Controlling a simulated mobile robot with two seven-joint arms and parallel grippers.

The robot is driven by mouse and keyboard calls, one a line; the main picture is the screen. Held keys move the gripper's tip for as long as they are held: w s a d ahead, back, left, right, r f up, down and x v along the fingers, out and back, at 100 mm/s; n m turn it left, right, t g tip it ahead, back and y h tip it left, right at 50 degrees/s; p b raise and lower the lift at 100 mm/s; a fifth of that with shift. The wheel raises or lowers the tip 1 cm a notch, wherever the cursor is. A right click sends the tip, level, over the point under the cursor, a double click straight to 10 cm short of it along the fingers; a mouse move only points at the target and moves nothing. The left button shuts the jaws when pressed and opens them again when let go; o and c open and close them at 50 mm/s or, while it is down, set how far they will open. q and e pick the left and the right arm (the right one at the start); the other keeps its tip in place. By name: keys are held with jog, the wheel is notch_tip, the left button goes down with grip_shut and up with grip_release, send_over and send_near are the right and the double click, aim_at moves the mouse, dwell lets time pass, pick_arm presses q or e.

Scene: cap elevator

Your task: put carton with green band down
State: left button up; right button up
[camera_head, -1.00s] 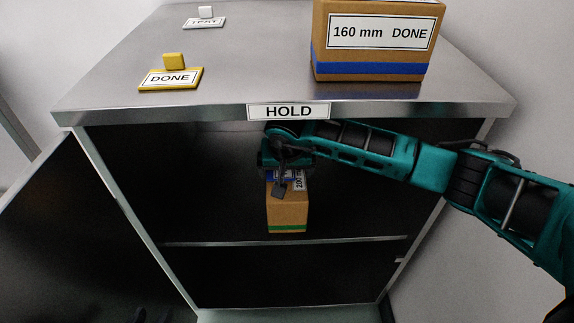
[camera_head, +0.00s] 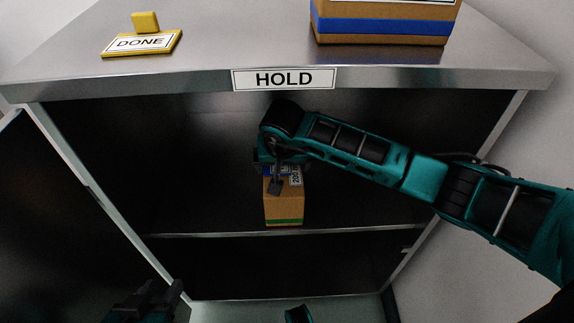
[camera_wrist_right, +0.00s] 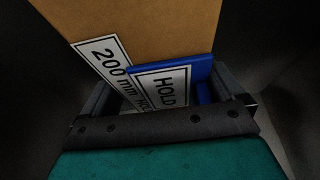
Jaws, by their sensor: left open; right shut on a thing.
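The carton with the green band (camera_head: 284,209) is brown and stands upright inside the open cabinet, under the HOLD top. Its base is close to the shelf (camera_head: 350,228); I cannot tell whether it touches. My right gripper (camera_head: 276,178) is shut on its upper part and hides some of it. In the right wrist view, the carton (camera_wrist_right: 150,30) carries a "200 mm HOLD" label, and a blue HOLD tag (camera_wrist_right: 200,72) lies against it between the fingers. My left gripper (camera_head: 148,299) is open and empty at the lower left, outside the cabinet.
The cabinet top (camera_head: 225,50) holds a yellow DONE tag (camera_head: 141,42) and another carton with a blue band (camera_head: 380,26). The open door (camera_head: 60,200) is at the left. The shelf has free room either side of the carton. My right arm reaches in from the right.

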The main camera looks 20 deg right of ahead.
jog(key=shift+w, duration=0.25)
jog(key=shift+r, duration=0.1)
pick_arm(q)
jog(key=shift+w+d+r, duration=0.35)
jog(key=shift+w+r, duration=0.1)
jog(key=shift+w, duration=0.1)
jog(key=shift+f, duration=0.1)
pick_arm(e)
jog(key=o, duration=1.2)
jog(key=shift+f, duration=0.25)
pick_arm(q)
jog(key=shift+a+f, duration=0.1)
pick_arm(e)
jog(key=shift+s, duration=0.1)
